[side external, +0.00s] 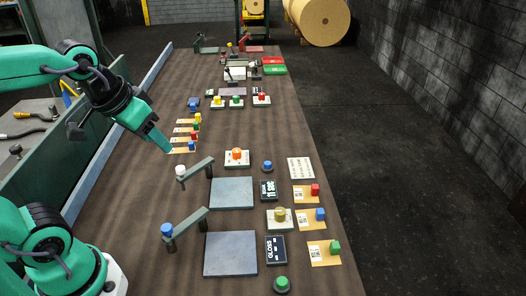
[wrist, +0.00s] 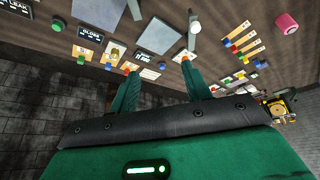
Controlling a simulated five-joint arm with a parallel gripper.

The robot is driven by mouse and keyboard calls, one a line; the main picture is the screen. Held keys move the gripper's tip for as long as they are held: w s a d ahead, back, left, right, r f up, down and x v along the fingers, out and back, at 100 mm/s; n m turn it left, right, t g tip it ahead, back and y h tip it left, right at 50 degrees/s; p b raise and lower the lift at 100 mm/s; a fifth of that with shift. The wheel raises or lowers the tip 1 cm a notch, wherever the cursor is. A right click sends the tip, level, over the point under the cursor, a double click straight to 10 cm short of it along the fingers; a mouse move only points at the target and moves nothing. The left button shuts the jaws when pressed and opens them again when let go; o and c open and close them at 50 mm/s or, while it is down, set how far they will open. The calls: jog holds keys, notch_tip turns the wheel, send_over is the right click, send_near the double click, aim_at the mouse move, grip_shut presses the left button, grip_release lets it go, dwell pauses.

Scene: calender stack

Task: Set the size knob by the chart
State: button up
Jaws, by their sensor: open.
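Two knobs on pale square plates show in the side view: an orange knob (side external: 237,154) at mid-table and an olive-yellow knob (side external: 280,214) nearer the front. I cannot tell which is the size knob. A white card with rows of small marks (side external: 300,168), perhaps the chart, lies right of the orange knob; its print is too small to read. My gripper (side external: 168,148) is above the table's left side, left of the orange knob and apart from both knobs. In the wrist view my gripper (wrist: 158,72) has its two green fingers apart, with nothing held between them.
Two blue-grey plates (side external: 231,194) (side external: 230,254) have swing arms beside them. Dark displays (side external: 268,190) (side external: 275,249), a green button (side external: 281,283) and cards with coloured blocks (side external: 315,220) line the right side. More coloured blocks on cards (side external: 184,137) lie close to my gripper.

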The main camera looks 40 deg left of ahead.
jog(key=w+a+n+g, duration=0.2)
jog(key=w+n, duration=0.1)
jog(key=w, duration=0.7)
jog(key=n+g, duration=0.3)
jog(key=n, duration=0.3)
send_over(237, 150)
notch_tip(237, 150, down, 15)
jog(key=shift+a+f, duration=0.1)
jog(key=shift+f, duration=0.05)
jog(key=shift+f, duration=3.9)
jog(key=c, duration=1)
